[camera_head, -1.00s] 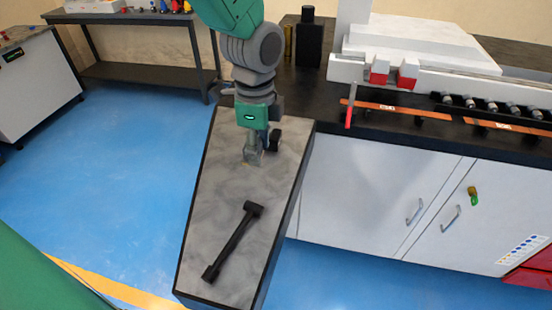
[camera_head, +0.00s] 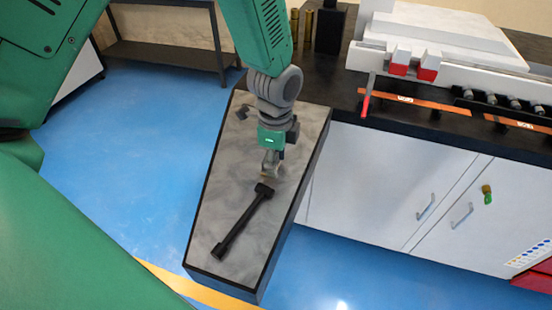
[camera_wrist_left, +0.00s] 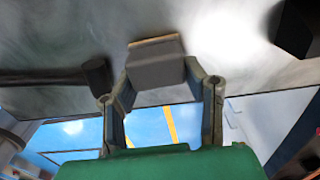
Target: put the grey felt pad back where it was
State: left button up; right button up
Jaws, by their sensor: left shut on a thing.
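My left gripper (camera_head: 271,164) is low over the grey marbled top (camera_head: 222,205) of a long narrow stand. It is shut on a small grey block with a tan edge, which I take for the felt pad (camera_wrist_left: 155,66). The wrist view shows the pad between the two fingertips (camera_wrist_left: 158,80). In the head view the pad is small and mostly hidden by the gripper. I cannot tell whether it touches the top. My right gripper is not in view.
A black bar-like tool (camera_head: 240,225) lies on the stand just below the gripper. A small dark object (camera_head: 242,112) lies near the far end. The black counter (camera_head: 343,100) with a white machine (camera_head: 440,39) stands to the right. The stand's near left part is clear.

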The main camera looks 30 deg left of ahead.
pick_arm(q)
jog(key=shift+a+f, duration=0.1)
jog(key=o, duration=0.7)
jog(key=shift+a+f, duration=0.1)
jog(key=shift+a, duration=0.2)
jog(key=o, duration=0.3)
jog(key=shift+a, duration=0.3)
jog(key=shift+a+f, duration=0.1)
jog(key=shift+a, duration=0.2)
jog(key=shift+d+r, duration=0.2)
jog(key=shift+d, duration=0.05)
jog(key=r, duration=0.3)
jog(key=d+r, duration=0.1)
jog(key=r, duration=0.2)
jog(key=shift+w+d+r, duration=0.1)
jog(key=shift+d+r, duration=0.05)
jog(key=shift+a+r, duration=0.15)
jog(key=shift+r, duration=1.3)
jog(key=shift+a+r, duration=0.1)
jog(key=shift+r, duration=1.35)
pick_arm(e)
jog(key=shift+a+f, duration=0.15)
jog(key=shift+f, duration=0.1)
